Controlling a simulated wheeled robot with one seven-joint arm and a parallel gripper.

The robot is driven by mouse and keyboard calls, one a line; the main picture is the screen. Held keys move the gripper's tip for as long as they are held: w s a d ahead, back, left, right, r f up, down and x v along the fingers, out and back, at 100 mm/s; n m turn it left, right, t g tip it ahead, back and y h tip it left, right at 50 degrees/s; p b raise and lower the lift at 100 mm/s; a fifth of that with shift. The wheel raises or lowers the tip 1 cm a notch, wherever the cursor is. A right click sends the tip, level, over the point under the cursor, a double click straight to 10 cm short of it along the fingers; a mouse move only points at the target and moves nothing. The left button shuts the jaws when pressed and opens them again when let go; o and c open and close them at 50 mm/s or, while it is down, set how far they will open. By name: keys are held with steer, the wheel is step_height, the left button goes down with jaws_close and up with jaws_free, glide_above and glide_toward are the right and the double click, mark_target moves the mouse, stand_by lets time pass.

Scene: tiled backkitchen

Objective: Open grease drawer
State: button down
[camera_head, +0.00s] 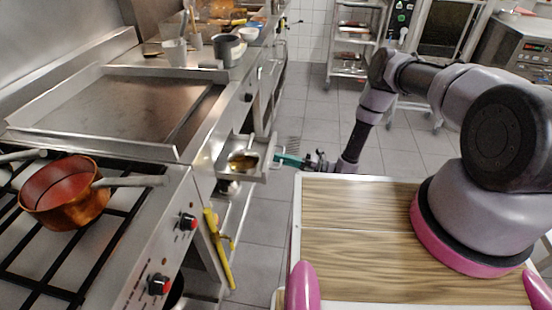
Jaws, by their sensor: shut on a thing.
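The grease drawer (263,175) is a small metal tray that sticks out from the front of the griddle (135,102), below its right part. Dark yellowish grease and a small object lie inside it. My gripper (279,158) has green fingers and reaches in from the right to the drawer's outer end. It is shut on the drawer there. The exact contact between the fingers and the drawer is too small to make out.
A copper pot (62,205) stands on the stove (145,235) at the left, its handle pointing right. A yellow object (218,248) hangs below the counter front. A shelf rack (352,50) stands at the back. Tiled floor (325,125) is free between counter and rack.

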steer(key=c, duration=1.2)
jaws_free()
steer(key=shift+d, duration=0.1)
steer(key=w+v, duration=0.1)
steer(key=v, duration=0.9)
steer(key=shift+s+d, duration=0.35)
steer(key=shift+s, duration=0.15)
